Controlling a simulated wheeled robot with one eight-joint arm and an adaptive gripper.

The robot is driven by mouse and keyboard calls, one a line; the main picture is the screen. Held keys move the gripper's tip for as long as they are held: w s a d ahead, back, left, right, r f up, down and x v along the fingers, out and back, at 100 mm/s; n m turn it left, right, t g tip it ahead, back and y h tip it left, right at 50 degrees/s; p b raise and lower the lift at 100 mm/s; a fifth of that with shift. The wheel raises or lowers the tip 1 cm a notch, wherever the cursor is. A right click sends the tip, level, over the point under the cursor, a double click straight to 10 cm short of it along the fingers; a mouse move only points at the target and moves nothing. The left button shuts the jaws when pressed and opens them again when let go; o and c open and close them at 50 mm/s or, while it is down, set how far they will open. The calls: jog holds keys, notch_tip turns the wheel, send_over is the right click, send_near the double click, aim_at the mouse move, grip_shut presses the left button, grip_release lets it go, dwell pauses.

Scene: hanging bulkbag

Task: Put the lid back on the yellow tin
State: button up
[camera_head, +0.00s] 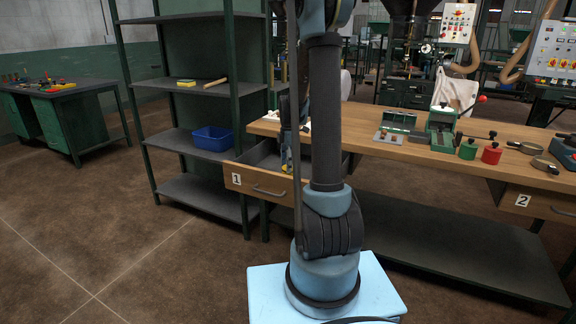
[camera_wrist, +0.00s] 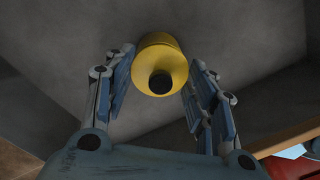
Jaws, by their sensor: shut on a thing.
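My gripper (camera_wrist: 160,62) is shut on a yellow round piece with a black knob, which I take to be the yellow lid (camera_wrist: 142,78). No separate yellow tin can be made out. In the head view my gripper (camera_head: 286,160) is small and partly hidden by my arm, at the open drawer marked 1 (camera_head: 262,183).
The wooden bench (camera_head: 400,151) holds a green tin (camera_head: 467,151), a red tin (camera_head: 491,154) and a green device (camera_head: 441,124). Drawer 2 (camera_head: 540,203) is at the right. A shelf rack at the left holds a blue bin (camera_head: 212,139). The floor at left is clear.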

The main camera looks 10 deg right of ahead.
jog(key=o, duration=0.9)
jog(key=shift+o, duration=0.2)
jog(key=o, duration=0.5)
jog(key=shift+r, duration=0.1)
jog(key=shift+r, duration=3.45)
